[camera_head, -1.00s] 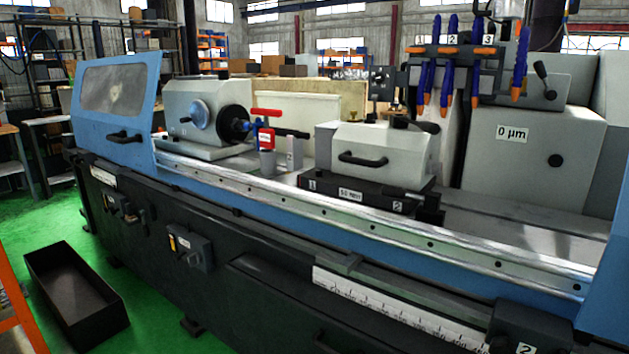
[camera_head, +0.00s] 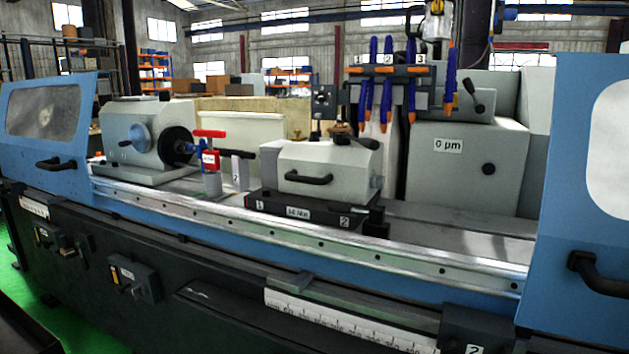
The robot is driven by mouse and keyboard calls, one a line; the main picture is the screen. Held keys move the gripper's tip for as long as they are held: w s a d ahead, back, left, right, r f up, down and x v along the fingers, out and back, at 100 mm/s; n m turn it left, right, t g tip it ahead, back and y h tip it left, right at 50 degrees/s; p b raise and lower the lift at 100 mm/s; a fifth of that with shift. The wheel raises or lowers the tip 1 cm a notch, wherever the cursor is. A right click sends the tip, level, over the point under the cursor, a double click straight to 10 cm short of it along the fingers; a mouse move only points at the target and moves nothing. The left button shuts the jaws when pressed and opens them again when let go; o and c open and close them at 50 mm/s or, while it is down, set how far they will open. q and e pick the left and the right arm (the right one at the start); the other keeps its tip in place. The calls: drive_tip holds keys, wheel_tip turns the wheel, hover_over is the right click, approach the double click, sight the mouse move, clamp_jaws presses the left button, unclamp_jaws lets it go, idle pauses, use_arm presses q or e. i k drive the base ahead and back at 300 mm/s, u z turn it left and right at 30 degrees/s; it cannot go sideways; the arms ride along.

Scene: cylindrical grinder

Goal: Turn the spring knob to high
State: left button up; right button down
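Neither of my grippers is in view. I cannot tell for sure which part is the spring knob; no label with that name is readable. The light grey unit with a black handle (camera_head: 307,179) sits mid-machine on a dark base (camera_head: 345,208). That base carries a small plate (camera_head: 298,212) whose text is too small to read surely, between tags 1 and 2. A round black knob (camera_head: 488,168) is on the grey housing marked 0 µm (camera_head: 447,146).
The headstock (camera_head: 137,138) with its black chuck stands at left. A red-handled part (camera_head: 209,145) is beside it. Blue doors (camera_head: 45,120) flank the machine, the right one (camera_head: 570,180) close. Blue hoses (camera_head: 388,80) hang above. A switch box (camera_head: 133,278) is on the front.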

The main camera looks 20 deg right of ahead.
sight(313, 135)
drive_tip(key=u, duration=0.2)
drive_tip(key=i, duration=1.2)
